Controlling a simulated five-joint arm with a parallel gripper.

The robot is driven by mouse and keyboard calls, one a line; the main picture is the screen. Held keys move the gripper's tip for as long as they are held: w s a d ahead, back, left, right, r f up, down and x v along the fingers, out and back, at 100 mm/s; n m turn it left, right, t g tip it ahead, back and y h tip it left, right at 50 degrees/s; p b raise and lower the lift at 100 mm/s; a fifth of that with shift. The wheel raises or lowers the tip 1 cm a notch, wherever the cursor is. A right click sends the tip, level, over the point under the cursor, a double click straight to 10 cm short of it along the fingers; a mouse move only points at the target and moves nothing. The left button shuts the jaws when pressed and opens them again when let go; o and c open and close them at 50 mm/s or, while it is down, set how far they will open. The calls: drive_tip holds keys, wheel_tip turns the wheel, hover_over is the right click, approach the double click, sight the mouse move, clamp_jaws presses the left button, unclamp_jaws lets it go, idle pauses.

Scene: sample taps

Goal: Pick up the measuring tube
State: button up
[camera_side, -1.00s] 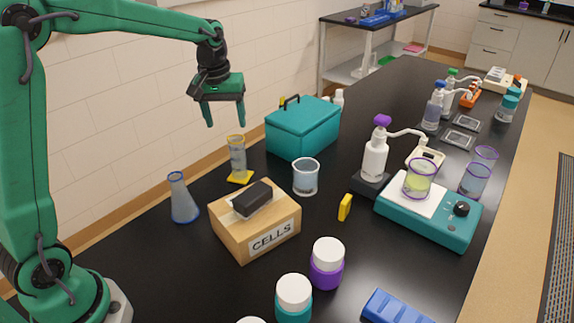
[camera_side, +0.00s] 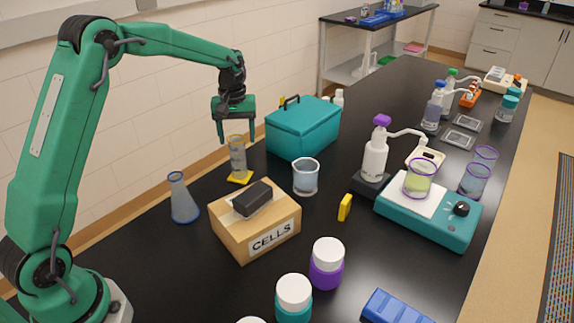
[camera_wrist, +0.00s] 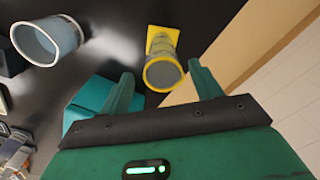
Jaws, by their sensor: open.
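The measuring tube (camera_side: 237,157) is a clear cylinder with a yellow base, upright on the black bench left of the teal box. In the wrist view the tube (camera_wrist: 163,70) shows from above, its round rim facing me, just beyond and between my two fingertips. My gripper (camera_side: 236,131) is open and points down, with its fingers just above or around the tube's top; the side view does not settle which. The fingers also show in the wrist view (camera_wrist: 160,75), apart and with nothing held between them.
A teal box (camera_side: 302,128) stands close to the right of the tube. The wall is behind.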

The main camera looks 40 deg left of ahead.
sight(237, 148)
drive_tip(key=shift+s+a+f, duration=0.1)
drive_tip(key=shift+a+f, duration=0.05)
drive_tip(key=shift+f, duration=3)
drive_tip(key=c, duration=1)
drive_tip(key=shift+c, duration=0.2)
drive_tip(key=shift+r, duration=0.2)
drive_tip(key=shift+r, duration=0.55)
drive_tip(key=r, duration=0.3)
drive_tip(key=shift+s+d+r, duration=0.1)
drive_tip(key=shift+d, duration=0.3)
drive_tip(key=s+d+r, duration=0.3)
drive_tip(key=d+r, duration=0.3)
drive_tip(key=d, duration=0.4)
drive_tip(key=shift+s+r, duration=0.2)
drive_tip(key=shift+s, duration=0.15)
drive_tip(key=shift+d, duration=0.1)
